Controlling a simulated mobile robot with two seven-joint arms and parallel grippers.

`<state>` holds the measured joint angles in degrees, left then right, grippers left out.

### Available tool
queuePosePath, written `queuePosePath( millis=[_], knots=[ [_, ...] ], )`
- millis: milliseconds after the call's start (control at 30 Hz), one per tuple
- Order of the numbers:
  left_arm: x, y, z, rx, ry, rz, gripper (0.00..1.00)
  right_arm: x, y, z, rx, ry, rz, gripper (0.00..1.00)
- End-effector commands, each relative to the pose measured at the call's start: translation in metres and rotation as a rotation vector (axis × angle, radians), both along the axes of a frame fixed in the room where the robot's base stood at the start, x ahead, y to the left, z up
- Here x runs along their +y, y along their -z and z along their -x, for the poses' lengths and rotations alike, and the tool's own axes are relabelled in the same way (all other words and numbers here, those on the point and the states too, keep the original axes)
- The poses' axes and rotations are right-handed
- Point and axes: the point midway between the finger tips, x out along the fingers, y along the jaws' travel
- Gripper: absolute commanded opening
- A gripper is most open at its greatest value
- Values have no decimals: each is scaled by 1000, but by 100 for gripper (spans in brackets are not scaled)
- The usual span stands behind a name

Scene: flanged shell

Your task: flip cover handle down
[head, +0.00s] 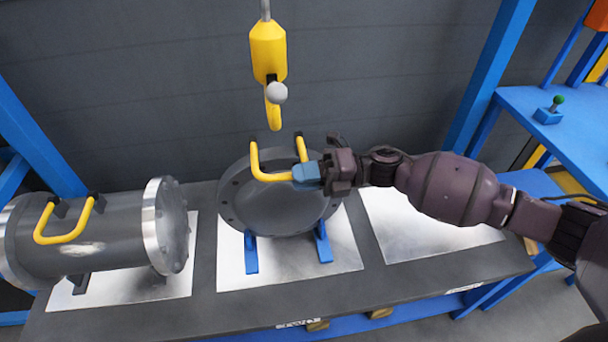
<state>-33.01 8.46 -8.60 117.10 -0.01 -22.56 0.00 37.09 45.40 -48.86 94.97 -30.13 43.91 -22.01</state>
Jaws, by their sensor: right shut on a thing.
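The cover (268,208) is a round dark grey flanged disc. It stands upright on blue supports (251,254) in the middle of the bench. Its yellow handle (256,163) is a U-shaped bar at the cover's top, sticking out toward me. My right gripper (306,175) comes in from the right and is shut on the handle near its right corner. The gripper's bluish fingertips hide that part of the bar. My left gripper is not in view.
A grey flanged shell (95,240) with its own yellow handle (66,238) lies on the bench at left. A yellow crane hook (268,55) hangs above the cover. A bare metal plate (410,232) lies at right.

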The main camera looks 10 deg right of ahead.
Motion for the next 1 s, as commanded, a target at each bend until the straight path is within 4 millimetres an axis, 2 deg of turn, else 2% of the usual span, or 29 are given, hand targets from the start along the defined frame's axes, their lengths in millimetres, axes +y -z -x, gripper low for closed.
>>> queuePosePath(
  millis=[67, 100, 200, 233, 500, 633, 1000],
  knots=[
    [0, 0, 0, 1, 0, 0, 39, -2, -5, -6, -14, 13, 0, 0],
    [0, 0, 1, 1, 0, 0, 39, -2, -5, -6, -14, 13, 0, 25],
    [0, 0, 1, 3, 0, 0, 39, -1, -5, -5, -11, 10, 0, 40],
    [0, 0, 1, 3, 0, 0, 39, -1, -4, -5, -10, 10, 0, 42],
    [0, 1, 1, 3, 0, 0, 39, -1, -2, -2, -4, 5, 0, 42],
    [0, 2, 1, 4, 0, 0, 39, -10, -1, -2, -2, 6, 1, 42],
    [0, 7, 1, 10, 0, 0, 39, -73, -1, -3, -2, 8, 1, 42]
  ],
)
